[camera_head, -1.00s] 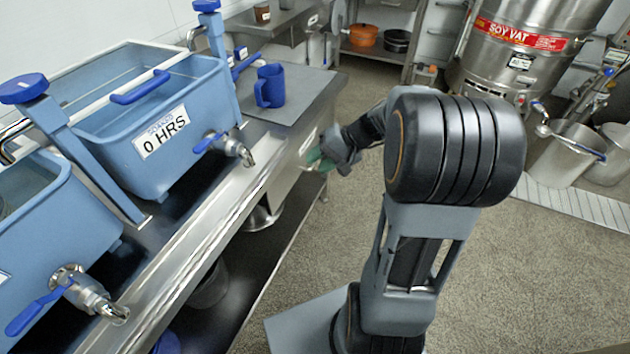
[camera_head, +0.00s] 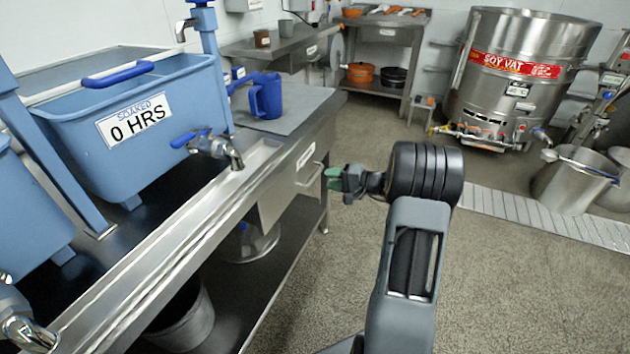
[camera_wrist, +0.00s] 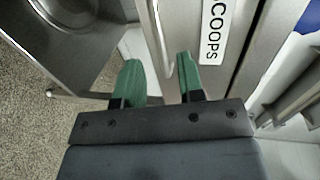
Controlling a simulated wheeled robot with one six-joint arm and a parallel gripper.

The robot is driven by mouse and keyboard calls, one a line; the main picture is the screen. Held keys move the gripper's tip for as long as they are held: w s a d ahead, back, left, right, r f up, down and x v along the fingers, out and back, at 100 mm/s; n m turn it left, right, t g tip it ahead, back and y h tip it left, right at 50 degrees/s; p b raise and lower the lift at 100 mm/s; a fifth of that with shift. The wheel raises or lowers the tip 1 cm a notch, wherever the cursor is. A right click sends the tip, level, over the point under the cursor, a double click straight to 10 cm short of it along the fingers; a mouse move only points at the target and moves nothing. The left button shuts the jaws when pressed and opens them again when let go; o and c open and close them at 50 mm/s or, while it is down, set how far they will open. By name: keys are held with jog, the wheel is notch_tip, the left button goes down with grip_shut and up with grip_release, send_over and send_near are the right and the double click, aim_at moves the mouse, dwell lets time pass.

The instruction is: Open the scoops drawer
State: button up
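The scoops drawer (camera_head: 285,197) is a steel front under the counter, with a white label (camera_head: 306,155) above a bar handle (camera_head: 312,178). It looks flush with the counter frame. In the wrist view, the label (camera_wrist: 215,30) reads "COOPS", its start cut off, and the curved handle (camera_wrist: 157,38) lies left of it. My gripper (camera_head: 333,177) is just right of the handle in the head view. In the wrist view, my gripper (camera_wrist: 160,72) has its two green fingers apart, with the handle's end between their tips. I cannot tell whether either finger touches it.
A blue jug (camera_head: 266,97) stands on the counter above the drawer. Blue soaking tubs (camera_head: 150,125) with taps are at left. A lower shelf (camera_head: 285,225) runs under the counter. The soy vat (camera_head: 515,85) is at the far right. The floor right of the counter is clear.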

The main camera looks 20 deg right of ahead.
aim_at(314, 177)
jog(key=shift+b+x, duration=0.5)
jog(key=shift+x, duration=2.7)
jog(key=shift+c, duration=0.5)
grip_shut()
